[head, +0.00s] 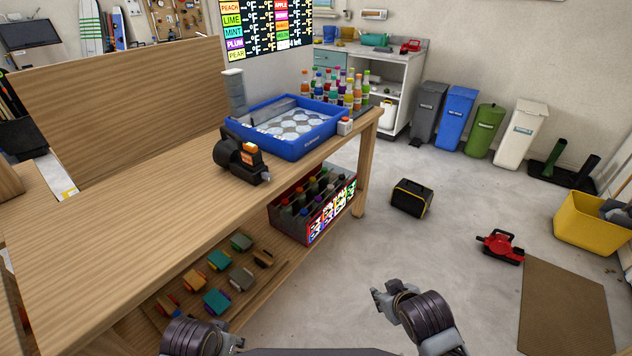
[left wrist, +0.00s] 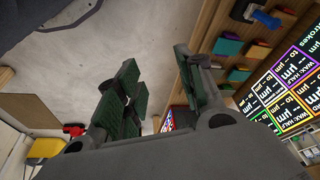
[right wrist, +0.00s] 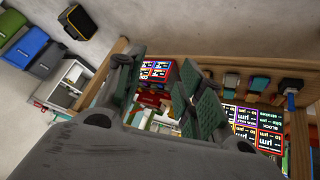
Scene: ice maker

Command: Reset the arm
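My right gripper (head: 382,298) shows at the lower middle of the head view, in front of the workbench's right end and over open floor. In the right wrist view its green-padded fingers (right wrist: 158,88) are spread with nothing between them. My left arm shows only at the bottom edge of the head view, and its fingers are mostly hidden there. In the left wrist view the left gripper's fingers (left wrist: 160,82) are apart and empty. Neither gripper touches anything that I can see.
The wooden workbench (head: 110,230) fills the left. It bears a blue tray (head: 285,150) of round white pieces, a black device (head: 237,160) and several bottles. A bottle crate (head: 310,225) sits below.

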